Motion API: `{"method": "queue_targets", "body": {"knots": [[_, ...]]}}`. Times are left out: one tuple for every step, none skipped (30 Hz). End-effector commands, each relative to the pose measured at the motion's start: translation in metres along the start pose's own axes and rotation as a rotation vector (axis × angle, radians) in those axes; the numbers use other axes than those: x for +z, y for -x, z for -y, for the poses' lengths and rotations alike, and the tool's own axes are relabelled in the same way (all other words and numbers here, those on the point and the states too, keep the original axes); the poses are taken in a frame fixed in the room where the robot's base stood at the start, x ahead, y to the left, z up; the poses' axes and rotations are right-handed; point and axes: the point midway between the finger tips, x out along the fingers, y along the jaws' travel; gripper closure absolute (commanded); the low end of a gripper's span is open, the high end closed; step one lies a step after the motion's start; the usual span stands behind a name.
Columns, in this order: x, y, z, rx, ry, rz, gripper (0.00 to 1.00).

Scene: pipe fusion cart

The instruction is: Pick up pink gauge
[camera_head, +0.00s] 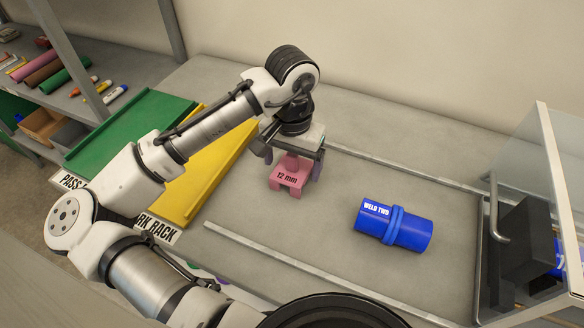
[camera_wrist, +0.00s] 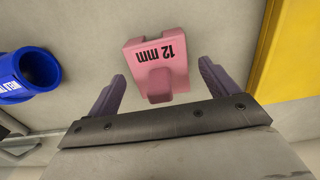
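The pink gauge (camera_head: 290,174), marked "12 mm", stands on the grey cart top in the middle of the head view. It also shows in the wrist view (camera_wrist: 158,64), at the upper centre. My gripper (camera_head: 288,158) points down from above at the gauge. In the wrist view my gripper (camera_wrist: 163,84) is open, with one purple finger on each side of the gauge's near part. Gaps show between both fingers and the gauge. In the head view the gripper hides part of the gauge's top.
A blue pipe marked "WELD TWO" (camera_head: 394,224) lies to the right of the gauge. A yellow tray (camera_head: 205,165) and a green tray (camera_head: 130,130) lie left. Metal rails (camera_head: 400,175) border the work area. A clear panel (camera_head: 560,170) stands at the right.

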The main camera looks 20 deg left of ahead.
Motion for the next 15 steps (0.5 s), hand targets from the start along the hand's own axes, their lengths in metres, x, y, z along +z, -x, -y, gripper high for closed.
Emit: {"method": "queue_targets", "body": {"knots": [[0.0,0.0001,0.0,0.0,0.0,0.0,0.21],[0.0,0.0002,0.0,0.0,0.0,0.0,0.25],[0.0,0.0002,0.0,0.0,0.0,0.0,0.31],[0.0,0.0002,0.0,0.0,0.0,0.0,0.34],[0.0,0.0003,0.0,0.0,0.0,0.0,0.38],[0.0,0.0003,0.0,0.0,0.0,0.0,0.44],[0.0,0.0003,0.0,0.0,0.0,0.0,0.48],[0.0,0.0003,0.0,0.0,0.0,0.0,0.52],[0.0,0.0004,0.0,0.0,0.0,0.0,0.57],[0.0,0.0004,0.0,0.0,0.0,0.0,0.6],[0.0,0.0005,0.0,0.0,0.0,0.0,0.6],[0.0,0.0005,0.0,0.0,0.0,0.0,0.6],[0.0,0.0005,0.0001,0.0,0.0,0.0,0.6],[-0.0001,0.0005,0.0,0.0,0.0,0.0,0.6],[-0.0001,0.0005,0.0,0.0,0.0,0.0,0.6]]}}
